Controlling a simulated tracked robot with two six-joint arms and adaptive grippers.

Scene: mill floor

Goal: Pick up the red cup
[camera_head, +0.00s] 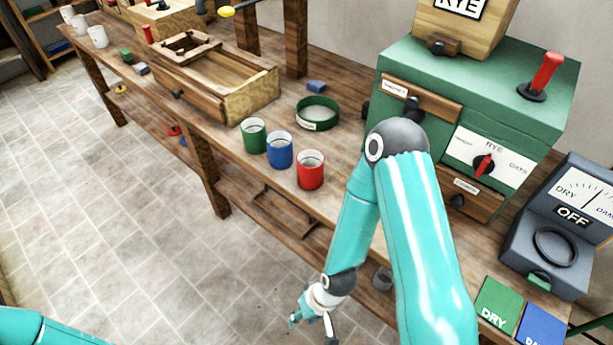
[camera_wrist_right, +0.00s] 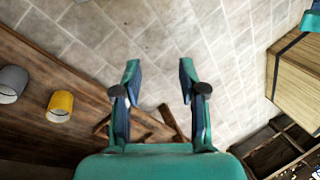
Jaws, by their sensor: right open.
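The red cup (camera_head: 311,170) stands upright on the wooden bench near its front edge, at the right end of a row with a blue cup (camera_head: 280,151) and a green cup (camera_head: 254,136). My right gripper (camera_head: 312,322) hangs in front of the bench, low and well apart from the red cup. In the right wrist view its two fingers (camera_wrist_right: 159,68) are spread with nothing between them, above the tiled floor. The red cup does not show in that view. Only a piece of my left arm shows, at the bottom left; its gripper is out of view.
A green ring-shaped tray (camera_head: 317,115) lies behind the cups. A green machine (camera_head: 450,110) stands to their right, beside a dark meter (camera_head: 560,225). A wooden frame box (camera_head: 250,98) is to the left. The wrist view shows a grey cup (camera_wrist_right: 12,84) and yellow cup (camera_wrist_right: 60,106) on wood.

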